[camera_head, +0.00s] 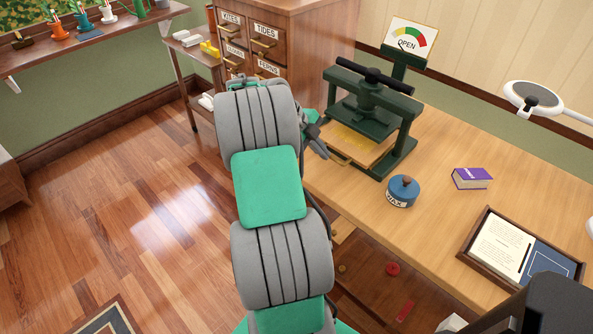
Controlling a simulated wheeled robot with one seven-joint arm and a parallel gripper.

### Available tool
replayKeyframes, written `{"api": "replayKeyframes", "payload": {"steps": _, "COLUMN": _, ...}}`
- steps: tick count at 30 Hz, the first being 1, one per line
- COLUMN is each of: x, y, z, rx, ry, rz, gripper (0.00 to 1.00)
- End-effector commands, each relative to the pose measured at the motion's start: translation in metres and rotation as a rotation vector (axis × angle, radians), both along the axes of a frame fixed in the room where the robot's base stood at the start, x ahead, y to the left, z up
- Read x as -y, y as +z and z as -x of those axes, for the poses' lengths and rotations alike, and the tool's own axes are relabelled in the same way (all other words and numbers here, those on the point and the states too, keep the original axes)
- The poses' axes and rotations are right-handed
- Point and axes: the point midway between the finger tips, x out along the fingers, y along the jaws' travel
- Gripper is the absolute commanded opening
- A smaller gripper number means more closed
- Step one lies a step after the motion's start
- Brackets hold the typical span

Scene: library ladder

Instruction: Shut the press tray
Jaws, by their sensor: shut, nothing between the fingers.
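The dark green press (368,115) stands on the wooden desk, with a black bar handle across its top. Its press tray (356,144) is a light wooden board with a yellowish top, and it sticks out of the press toward the left front. A brass-coloured handle (338,159) is on the tray's front edge. A dial sign reading OPEN (408,42) rises behind the press, its needle unclear. My gripper (321,150) is shut and empty, close to the tray's left front side. My arm partly hides it, and I cannot tell whether it touches the tray.
A blue WAX pot (402,191), a purple book (472,178) and a tray with papers (503,250) are on the desk (440,150). A labelled drawer cabinet (285,42) stands behind my arm. Open floor (130,170) lies to the left.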

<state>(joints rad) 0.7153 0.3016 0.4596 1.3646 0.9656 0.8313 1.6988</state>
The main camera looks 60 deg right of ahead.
Motion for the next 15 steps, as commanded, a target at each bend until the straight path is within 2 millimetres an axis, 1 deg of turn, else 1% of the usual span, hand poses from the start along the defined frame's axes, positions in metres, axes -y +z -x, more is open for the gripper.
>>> {"api": "replayKeyframes", "payload": {"steps": 1, "x": -0.009, "y": -0.003, "z": -0.002, "rx": 0.000, "ry": 0.005, "rz": -0.002, "gripper": 0.00}}
{"api": "replayKeyframes", "payload": {"steps": 4, "x": -0.034, "y": 0.000, "z": -0.005, "rx": 0.000, "ry": 0.008, "rz": -0.006, "gripper": 0.00}}
{"api": "replayKeyframes", "payload": {"steps": 5, "x": -0.039, "y": 0.007, "z": -0.008, "rx": 0.000, "ry": 0.010, "rz": -0.005, "gripper": 0.00}}
{"api": "replayKeyframes", "payload": {"steps": 6, "x": -0.043, "y": 0.021, "z": -0.014, "rx": 0.000, "ry": 0.009, "rz": -0.006, "gripper": 0.00}}
{"api": "replayKeyframes", "payload": {"steps": 9, "x": -0.053, "y": 0.046, "z": -0.026, "rx": -0.001, "ry": 0.008, "rz": -0.008, "gripper": 0.00}}
{"api": "replayKeyframes", "payload": {"steps": 12, "x": -0.062, "y": 0.066, "z": -0.035, "rx": -0.003, "ry": 0.005, "rz": -0.009, "gripper": 0.00}}
{"api": "replayKeyframes", "payload": {"steps": 15, "x": -0.068, "y": 0.080, "z": -0.041, "rx": -0.004, "ry": 0.003, "rz": -0.011, "gripper": 0.00}}
